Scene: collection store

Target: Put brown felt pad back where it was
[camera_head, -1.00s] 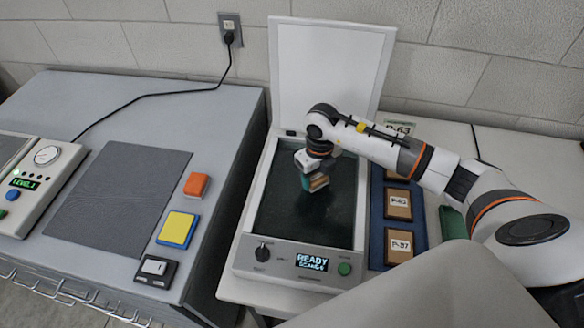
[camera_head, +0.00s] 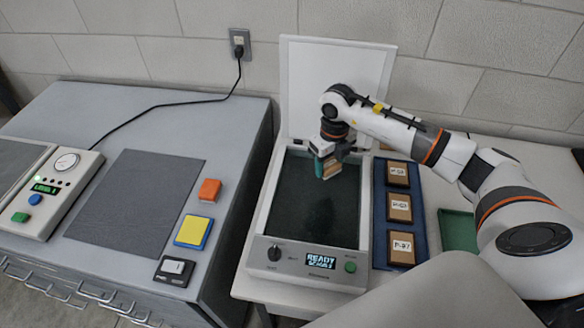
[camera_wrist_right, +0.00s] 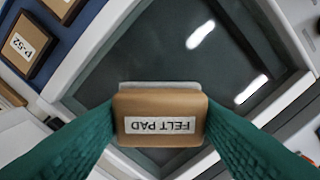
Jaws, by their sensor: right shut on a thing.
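The brown felt pad (camera_wrist_right: 160,108) is a small brown block with a white label reading FELT PAD; a pale layer shows along its far edge. My right gripper (camera_wrist_right: 158,125) is shut on it, with a green finger on each side. In the head view the pad (camera_head: 328,168) is held over the upper right part of the scanner's dark glass (camera_head: 310,205), apart from the glass as far as I can tell. The scanner's white lid (camera_head: 335,85) stands open behind it. My left gripper is not in view.
A blue tray (camera_head: 380,235) right of the scanner holds brown labelled blocks, among them P-97 (camera_head: 401,248). A green tray (camera_head: 458,230) lies further right, partly behind my arm. On the left bench are a dark mat (camera_head: 135,203), an orange block (camera_head: 209,190) and a yellow-topped block (camera_head: 193,231).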

